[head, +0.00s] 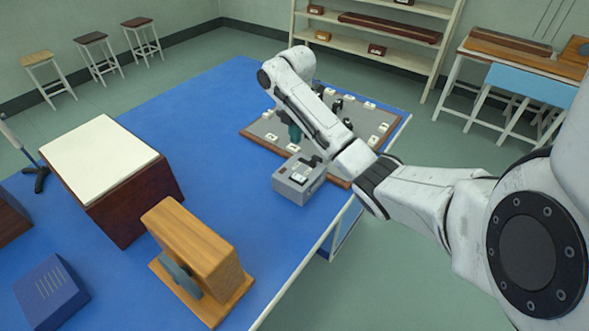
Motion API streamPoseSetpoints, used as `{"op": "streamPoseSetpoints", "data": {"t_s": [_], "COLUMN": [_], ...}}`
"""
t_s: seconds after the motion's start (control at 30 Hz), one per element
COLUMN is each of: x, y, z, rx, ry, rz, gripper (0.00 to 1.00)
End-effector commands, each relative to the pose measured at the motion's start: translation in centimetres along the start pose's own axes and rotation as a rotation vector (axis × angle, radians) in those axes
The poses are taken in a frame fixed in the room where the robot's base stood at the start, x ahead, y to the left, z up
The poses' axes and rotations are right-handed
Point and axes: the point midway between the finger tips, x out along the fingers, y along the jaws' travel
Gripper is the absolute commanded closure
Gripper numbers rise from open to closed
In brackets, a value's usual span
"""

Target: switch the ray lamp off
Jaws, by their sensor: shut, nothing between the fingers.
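A grey box (291,186) stands near the right edge of the blue bench, at the front corner of a framed grey board (262,128). It has a pale panel with small dark details on top. It may be the ray lamp, but I cannot read a label or the switch position. My arm reaches in from the right and passes over the board and just behind the box. Its end is hidden, and I cannot make out my gripper's fingers. A dark green upright thing shows partly under the arm, above the board.
White tags and small dark pieces sit on the board. On the blue bench (205,105) stand a wooden block on a base (195,245), a dark box with a cream top (97,160) and a blue box (50,292). Stools, shelves and a side table stand behind.

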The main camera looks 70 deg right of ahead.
Motion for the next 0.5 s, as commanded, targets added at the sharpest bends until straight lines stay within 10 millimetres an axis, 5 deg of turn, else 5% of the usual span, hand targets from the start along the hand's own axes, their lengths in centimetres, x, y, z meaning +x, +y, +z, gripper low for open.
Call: {"op": "streamPoseSetpoints", "data": {"t_s": [0.17, 0.5], "x": [0.8, 5.5], "y": [0.1, 0.1], "z": [-0.1, -0.1], "rx": [0.001, 0.001], "ry": [0.001, 0.001], "rz": [0.001, 0.0], "gripper": [1.0, 1.0]}}
